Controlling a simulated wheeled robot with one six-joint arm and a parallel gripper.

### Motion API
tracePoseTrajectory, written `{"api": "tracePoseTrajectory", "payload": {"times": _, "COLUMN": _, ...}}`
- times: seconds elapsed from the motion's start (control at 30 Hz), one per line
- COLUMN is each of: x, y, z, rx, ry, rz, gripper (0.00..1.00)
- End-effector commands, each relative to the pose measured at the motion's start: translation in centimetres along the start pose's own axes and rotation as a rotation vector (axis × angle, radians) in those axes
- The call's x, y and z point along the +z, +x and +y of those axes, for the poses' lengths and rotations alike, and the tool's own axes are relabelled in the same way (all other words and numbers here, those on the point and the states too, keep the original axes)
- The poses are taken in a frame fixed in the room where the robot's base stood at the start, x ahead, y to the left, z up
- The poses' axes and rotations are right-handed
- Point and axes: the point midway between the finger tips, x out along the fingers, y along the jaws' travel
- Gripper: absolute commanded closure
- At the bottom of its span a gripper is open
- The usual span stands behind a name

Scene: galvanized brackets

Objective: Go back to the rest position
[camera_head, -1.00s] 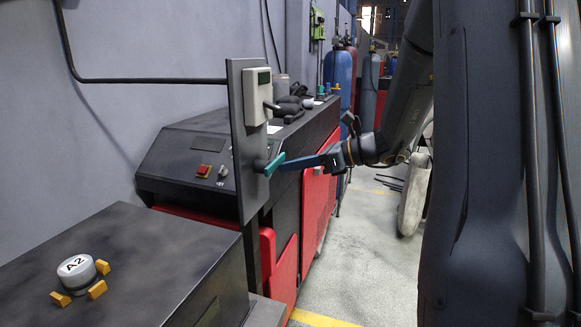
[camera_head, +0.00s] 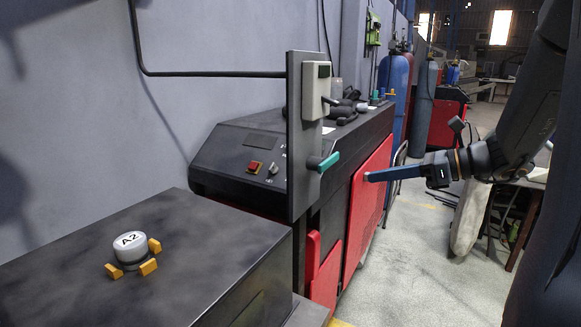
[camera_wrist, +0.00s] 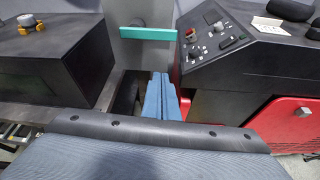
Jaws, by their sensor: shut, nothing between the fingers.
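My gripper (camera_head: 392,173) is in the head view at right of centre, its blue fingers together, empty, and pointing left. In the wrist view the blue fingers (camera_wrist: 160,97) lie side by side, pointing at the grey upright panel (camera_wrist: 146,58). That panel (camera_head: 303,150) carries a teal-ended handle (camera_head: 324,162) and a light box (camera_head: 316,90) with a small lever. A clear gap separates my fingertips from the teal handle. The teal bar (camera_wrist: 148,33) also shows in the wrist view, beyond the fingertips.
A dark box-shaped bench (camera_head: 60,262) at left bears a white A2 cap (camera_head: 130,247) among orange blocks. A black and red machine (camera_head: 368,190) stands behind the panel. Gas cylinders (camera_head: 394,85) stand farther back. The floor (camera_head: 410,255) below my gripper looks open.

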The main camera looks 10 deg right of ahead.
Motion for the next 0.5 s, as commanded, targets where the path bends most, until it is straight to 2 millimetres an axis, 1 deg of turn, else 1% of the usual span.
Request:
{"api": "tracePoseTrajectory", "payload": {"times": 0.07, "x": -0.8, "y": 1.1, "z": 1.2, "rx": 0.030, "ry": -0.037, "rz": 0.044, "gripper": 1.00}}
{"api": "tracePoseTrajectory", "payload": {"times": 0.13, "x": -2.3, "y": 2.6, "z": 3.2, "rx": 0.080, "ry": -0.103, "rz": 0.118, "gripper": 1.00}}
{"api": "tracePoseTrajectory", "payload": {"times": 0.17, "x": -3.2, "y": 3.4, "z": 4.3, "rx": 0.109, "ry": -0.146, "rz": 0.161, "gripper": 1.00}}
{"api": "tracePoseTrajectory", "payload": {"times": 0.23, "x": -5.8, "y": 5.1, "z": 7.4, "rx": 0.201, "ry": -0.277, "rz": 0.278, "gripper": 1.00}}
{"api": "tracePoseTrajectory", "payload": {"times": 0.27, "x": -7.1, "y": 5.8, "z": 9.0, "rx": 0.251, "ry": -0.349, "rz": 0.334, "gripper": 1.00}}
{"api": "tracePoseTrajectory", "payload": {"times": 0.3, "x": -9.0, "y": 6.4, "z": 11.0, "rx": 0.323, "ry": -0.457, "rz": 0.408, "gripper": 1.00}}
{"api": "tracePoseTrajectory", "payload": {"times": 0.37, "x": -11.6, "y": 6.8, "z": 13.6, "rx": 0.436, "ry": -0.631, "rz": 0.508, "gripper": 1.00}}
{"api": "tracePoseTrajectory", "payload": {"times": 0.4, "x": -13.2, "y": 6.8, "z": 15.0, "rx": 0.512, "ry": -0.752, "rz": 0.566, "gripper": 1.00}}
{"api": "tracePoseTrajectory", "payload": {"times": 0.47, "x": -15.3, "y": 6.6, "z": 16.8, "rx": 0.634, "ry": -0.942, "rz": 0.640, "gripper": 1.00}}
{"api": "tracePoseTrajectory", "payload": {"times": 0.5, "x": -16.5, "y": 6.4, "z": 17.7, "rx": 0.716, "ry": -1.075, "rz": 0.680, "gripper": 1.00}}
